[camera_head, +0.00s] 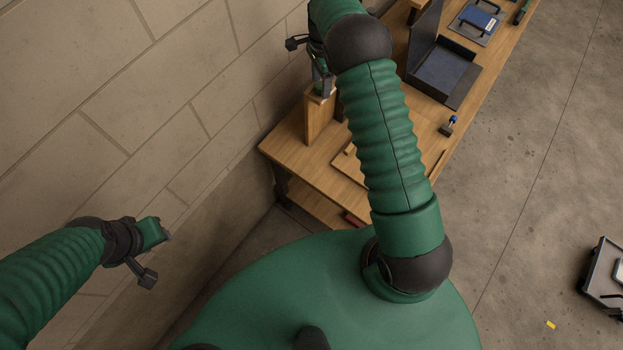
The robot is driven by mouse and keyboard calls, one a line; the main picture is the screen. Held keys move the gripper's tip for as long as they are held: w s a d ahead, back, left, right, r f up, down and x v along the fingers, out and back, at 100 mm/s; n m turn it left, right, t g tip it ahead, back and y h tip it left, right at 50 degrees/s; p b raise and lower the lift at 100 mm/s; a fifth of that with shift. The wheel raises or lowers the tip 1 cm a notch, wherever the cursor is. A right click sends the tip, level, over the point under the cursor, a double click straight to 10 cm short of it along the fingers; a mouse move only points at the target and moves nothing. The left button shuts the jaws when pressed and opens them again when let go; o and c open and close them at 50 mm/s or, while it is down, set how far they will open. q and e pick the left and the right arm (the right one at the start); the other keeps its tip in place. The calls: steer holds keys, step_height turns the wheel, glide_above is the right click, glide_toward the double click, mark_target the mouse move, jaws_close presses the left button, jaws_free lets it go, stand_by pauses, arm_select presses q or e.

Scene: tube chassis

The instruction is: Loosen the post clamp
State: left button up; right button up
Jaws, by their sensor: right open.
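A wooden post (319,122) stands upright near the wall-side edge of the workbench. My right gripper (323,84) is at the top of this post, seen from above and partly covered by its own wrist. It is open. The post clamp cannot be made out clearly; the gripper and arm cover the top of the post and the area beside it. My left gripper (155,250) is in front of the block wall, far from the bench and the post. Whether its jaws are open or shut does not show.
The wooden workbench (283,147) bears a dark open case (440,70), a blue item on a grey plate (479,20) and a small blue-topped piece (448,126). The block wall (150,100) runs close along the left. A dark cart (604,275) stands at far right on open floor.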

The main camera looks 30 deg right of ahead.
step_height(320, 180, up, 16)
steer(key=b, duration=0.4)
steer(key=s+a+f+n+t+b, duration=0.1)
steer(key=s+a+f+n+b, duration=0.4)
steer(key=f, duration=0.6)
steer(key=s+a+f+n+b, duration=0.4)
steer(key=s+f+n+b, duration=0.2)
steer(key=f, duration=0.6)
steer(key=s+a+f+n+t+b, duration=0.1)
steer(key=s+a+f+n+b, duration=0.4)
steer(key=s+f+b, duration=0.3)
steer(key=shift+s+a+f+n+t+b, duration=0.35)
steer(key=shift+f+n+b, duration=0.45)
steer(key=shift+f+b, duration=0.8)
steer(key=shift+f, duration=0.15)
